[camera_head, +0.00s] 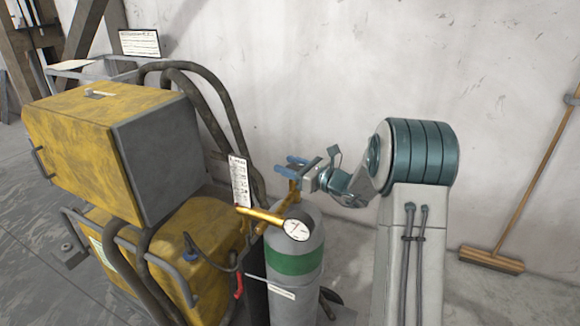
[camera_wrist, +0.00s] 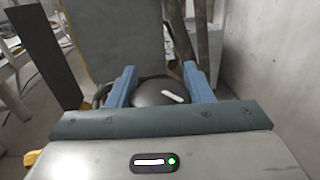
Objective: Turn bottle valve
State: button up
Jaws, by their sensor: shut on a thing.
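A grey gas bottle (camera_head: 296,284) with a green band stands upright beside the yellow machine. A brass regulator (camera_head: 262,216) with a round white gauge (camera_head: 297,229) is at its top. My gripper (camera_head: 291,167) is above the bottle top, with its blue fingers pointing left. In the wrist view my gripper (camera_wrist: 162,84) has its two blue fingers on either side of a dark round valve knob (camera_wrist: 160,92) with a white mark on its top. The fingers are shut on the knob. In the head view the knob is mostly hidden by the fingers.
A white label card (camera_head: 239,181) is next to the bottle top. A plain wall is behind. A broom (camera_head: 492,259) leans at the far right.

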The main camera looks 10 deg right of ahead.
jog(key=o, duration=1)
jog(key=b+v, duration=0.3)
jog(key=v, duration=1.1)
jog(key=shift+a, duration=0.1)
